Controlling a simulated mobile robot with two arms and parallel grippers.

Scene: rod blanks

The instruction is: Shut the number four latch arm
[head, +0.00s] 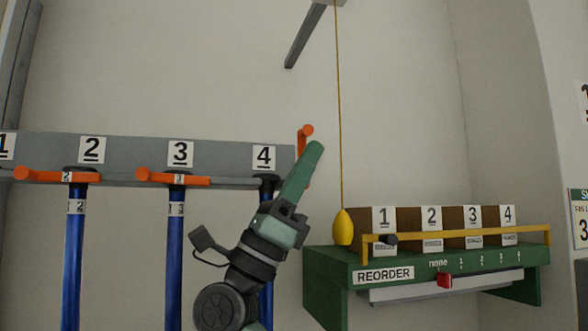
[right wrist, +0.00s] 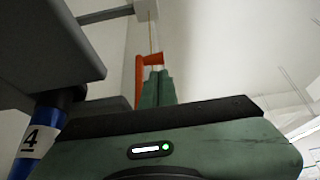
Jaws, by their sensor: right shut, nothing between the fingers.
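The number four latch arm (head: 304,140) is orange and stands swung away at the right end of the grey rack, beside the 4 label (head: 263,157). It is not across the blue number four rod (head: 265,295). My right gripper (head: 314,150) is shut and empty, its green fingertips close beside the latch arm and partly covering it. In the right wrist view the latch arm (right wrist: 140,78) rises just left of and behind the fingertips (right wrist: 158,88); I cannot tell whether they touch. My left gripper is not in view.
The number two latch arm (head: 40,175) and number three latch arm (head: 160,177) lie across their blue rods. A green REORDER shelf (head: 325,262) with brown boxes and a yellow rail stands at right. A yellow pull (head: 343,228) hangs on a cord between.

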